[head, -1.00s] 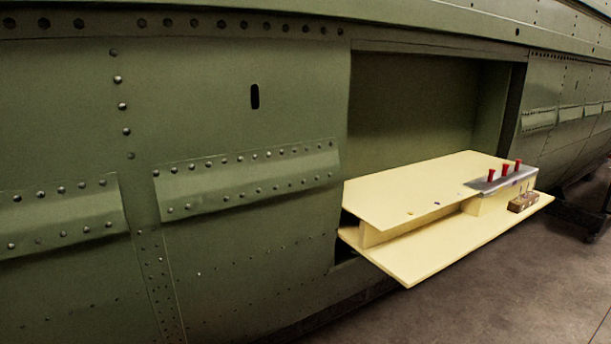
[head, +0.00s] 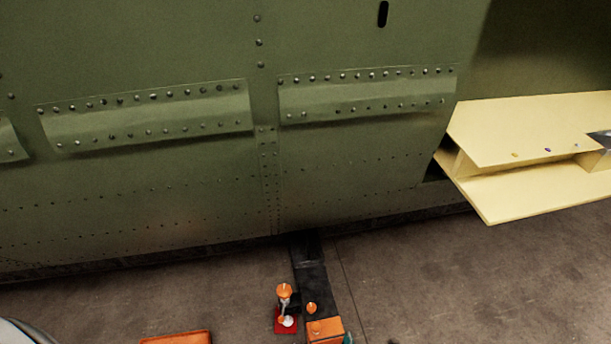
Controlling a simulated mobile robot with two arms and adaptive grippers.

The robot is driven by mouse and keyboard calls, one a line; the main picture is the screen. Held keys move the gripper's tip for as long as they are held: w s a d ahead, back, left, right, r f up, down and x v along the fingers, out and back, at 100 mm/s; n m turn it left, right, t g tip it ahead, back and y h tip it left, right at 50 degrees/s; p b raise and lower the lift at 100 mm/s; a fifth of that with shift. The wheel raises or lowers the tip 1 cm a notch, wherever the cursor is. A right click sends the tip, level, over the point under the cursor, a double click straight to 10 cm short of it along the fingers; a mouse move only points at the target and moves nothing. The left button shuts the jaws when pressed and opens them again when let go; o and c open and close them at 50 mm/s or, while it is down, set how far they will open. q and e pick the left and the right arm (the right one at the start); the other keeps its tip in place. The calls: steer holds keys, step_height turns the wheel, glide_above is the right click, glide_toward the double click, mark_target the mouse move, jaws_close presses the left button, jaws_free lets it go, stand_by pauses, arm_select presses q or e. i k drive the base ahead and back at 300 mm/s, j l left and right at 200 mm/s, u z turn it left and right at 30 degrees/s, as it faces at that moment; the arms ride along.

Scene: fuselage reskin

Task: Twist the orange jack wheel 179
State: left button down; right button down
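Low on the floor by the green fuselage, at the bottom of the head view, stands a small jack-like device (head: 286,318) with a red base. A round orange piece (head: 284,291) sits on its top. Beside it on the right, a smaller orange knob (head: 311,308) shows on a dark bar, by an orange block (head: 325,329). I cannot tell for sure which orange piece is the jack wheel. Neither of my grippers is in view.
The green riveted fuselage (head: 190,195) fills the upper view. A cream shelf (head: 530,189) juts out from its opening at right. An orange tray-like object (head: 177,338) is cut off at the bottom edge. Grey floor (head: 440,285) lies clear at right.

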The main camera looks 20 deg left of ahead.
mark_target(284, 291)
steer(key=u, duration=0.85)
